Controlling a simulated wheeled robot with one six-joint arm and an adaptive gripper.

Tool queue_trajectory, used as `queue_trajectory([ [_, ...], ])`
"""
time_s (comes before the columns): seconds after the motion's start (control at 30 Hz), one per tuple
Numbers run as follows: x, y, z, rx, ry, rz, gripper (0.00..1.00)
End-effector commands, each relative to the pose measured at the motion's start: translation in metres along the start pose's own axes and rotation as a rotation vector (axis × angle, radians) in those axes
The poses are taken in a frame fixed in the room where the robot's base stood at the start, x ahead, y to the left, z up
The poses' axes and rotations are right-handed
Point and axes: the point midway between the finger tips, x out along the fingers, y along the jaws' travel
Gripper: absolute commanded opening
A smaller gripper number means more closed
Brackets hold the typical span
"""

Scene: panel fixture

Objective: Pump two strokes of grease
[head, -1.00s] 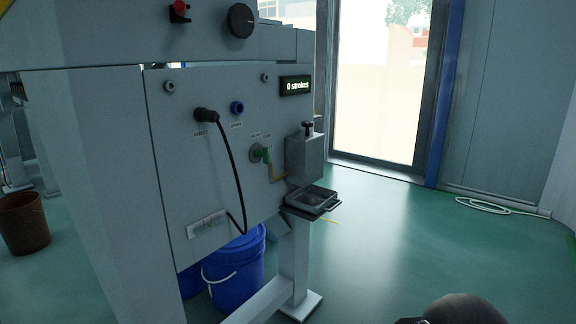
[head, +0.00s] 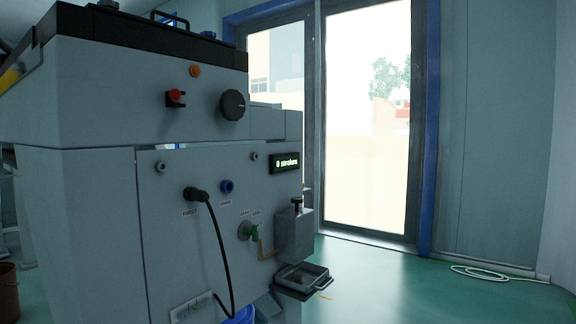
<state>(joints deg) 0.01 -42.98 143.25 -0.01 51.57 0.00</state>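The grease pump is a grey box (head: 294,234) on the right edge of the grey panel (head: 165,250), with a short black-topped plunger (head: 297,204) standing up from it. A small dark display (head: 284,162) above it reads "0 strokes". A small dark tray (head: 303,278) juts out below the pump. My gripper is not in view.
A black cable (head: 222,250) hangs from a plug (head: 196,194) on the panel. A red button (head: 175,97) and black knob (head: 232,105) sit above. Green floor (head: 400,290) is open at right; a pale hose (head: 490,273) lies by the wall.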

Motion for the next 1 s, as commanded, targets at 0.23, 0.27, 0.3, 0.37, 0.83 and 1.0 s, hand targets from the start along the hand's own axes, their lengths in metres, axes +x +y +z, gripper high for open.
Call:
queue_trajectory([
  [0.23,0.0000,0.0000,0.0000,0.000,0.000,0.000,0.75],
  [0.27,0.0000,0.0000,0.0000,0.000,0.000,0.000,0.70],
  [0.3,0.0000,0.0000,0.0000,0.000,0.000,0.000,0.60],
  [0.37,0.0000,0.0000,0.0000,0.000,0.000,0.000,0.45],
  [0.83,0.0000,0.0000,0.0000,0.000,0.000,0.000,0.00],
  [1.0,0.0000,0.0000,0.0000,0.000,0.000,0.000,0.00],
])
